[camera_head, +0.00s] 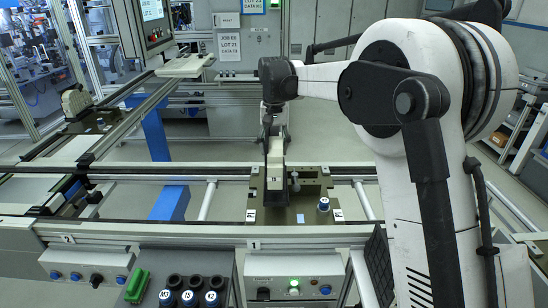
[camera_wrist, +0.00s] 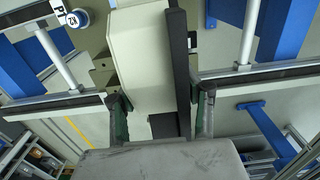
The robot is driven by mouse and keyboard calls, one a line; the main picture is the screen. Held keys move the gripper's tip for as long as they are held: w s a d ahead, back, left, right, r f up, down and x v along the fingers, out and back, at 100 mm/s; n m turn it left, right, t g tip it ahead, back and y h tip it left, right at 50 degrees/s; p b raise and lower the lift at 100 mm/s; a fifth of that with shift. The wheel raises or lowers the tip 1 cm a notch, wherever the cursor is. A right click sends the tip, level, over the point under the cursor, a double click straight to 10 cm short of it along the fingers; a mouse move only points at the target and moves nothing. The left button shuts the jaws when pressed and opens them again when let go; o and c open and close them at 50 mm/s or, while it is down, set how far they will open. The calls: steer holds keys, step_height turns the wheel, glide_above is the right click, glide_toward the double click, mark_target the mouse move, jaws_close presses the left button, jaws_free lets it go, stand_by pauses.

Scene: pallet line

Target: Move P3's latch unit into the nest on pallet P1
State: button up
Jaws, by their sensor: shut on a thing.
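My gripper (camera_head: 274,148) points down over the pallet (camera_head: 308,214) at the front middle. It is shut on a cream latch unit (camera_head: 276,171) with a dark lower part and a small label too small to read surely. In the wrist view, my fingers (camera_wrist: 161,105) are on either side of the unit's cream body (camera_wrist: 143,55) and its dark strip. The unit is upright over the left part of the pallet; whether it rests there or hangs just above I cannot tell. The nest under it is hidden.
Another cream unit (camera_head: 75,100) sits on a pallet at the far left. Rails (camera_head: 210,220) run along the line.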

steer(key=shift+f, duration=1.9)
steer(key=shift+f, duration=0.15)
steer(key=o, duration=1.4)
steer(key=shift+o, duration=0.2)
step_height(320, 180, up, 12)
steer(key=shift+r, duration=0.15)
